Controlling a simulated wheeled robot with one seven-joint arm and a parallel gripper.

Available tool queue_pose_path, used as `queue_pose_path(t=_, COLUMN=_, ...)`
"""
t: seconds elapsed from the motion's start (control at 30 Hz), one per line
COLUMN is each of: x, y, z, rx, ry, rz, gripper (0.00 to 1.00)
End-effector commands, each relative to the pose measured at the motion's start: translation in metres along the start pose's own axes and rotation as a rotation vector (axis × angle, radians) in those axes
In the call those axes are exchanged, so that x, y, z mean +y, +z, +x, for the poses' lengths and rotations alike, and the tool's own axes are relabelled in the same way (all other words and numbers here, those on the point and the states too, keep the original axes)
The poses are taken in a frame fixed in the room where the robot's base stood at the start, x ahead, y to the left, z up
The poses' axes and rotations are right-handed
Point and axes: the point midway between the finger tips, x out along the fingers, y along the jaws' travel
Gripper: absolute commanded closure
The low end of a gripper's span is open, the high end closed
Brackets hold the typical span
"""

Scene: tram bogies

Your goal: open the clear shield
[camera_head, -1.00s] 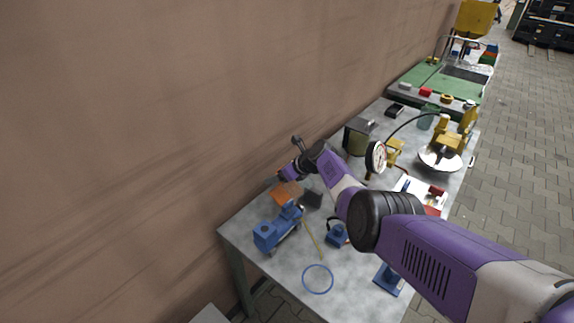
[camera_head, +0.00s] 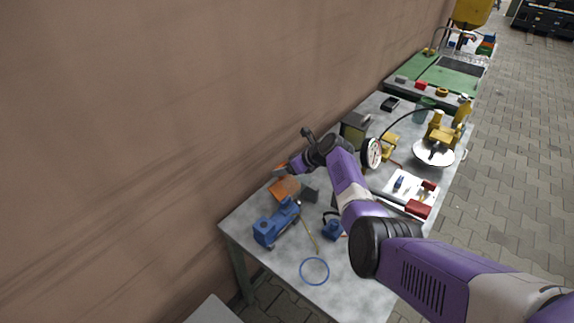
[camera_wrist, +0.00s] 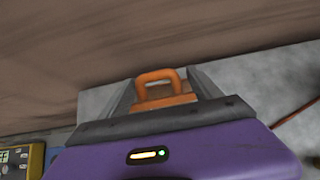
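A see-through panel in a thin frame (camera_head: 460,40) stands on the far green bench in the head view. It is small there, and I cannot tell for sure that it is the clear shield or whether it is open. My gripper (camera_head: 281,170) is far from it, above the near left part of the grey table. In the wrist view my gripper (camera_wrist: 161,82) has its two grey fingers apart. An orange piece with a loop handle (camera_wrist: 158,76) shows between or just beyond them. I see no clear shield in the wrist view.
The grey table (camera_head: 285,262) carries an orange block (camera_head: 284,188), a blue vise-like tool (camera_head: 274,222), a blue ring (camera_head: 314,271), a round gauge (camera_head: 371,153) and a wide pan (camera_head: 434,153). A brown wall (camera_head: 150,130) runs along the left. Paved floor (camera_head: 515,200) is open at right.

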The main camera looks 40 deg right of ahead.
Motion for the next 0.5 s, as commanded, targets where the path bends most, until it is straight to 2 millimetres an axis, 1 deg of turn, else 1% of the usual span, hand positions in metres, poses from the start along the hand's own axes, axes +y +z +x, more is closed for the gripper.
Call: queue_pose_path(t=0.5, x=0.000, y=0.008, z=-0.030, rx=0.000, ry=-0.001, rz=0.000, gripper=0.27)
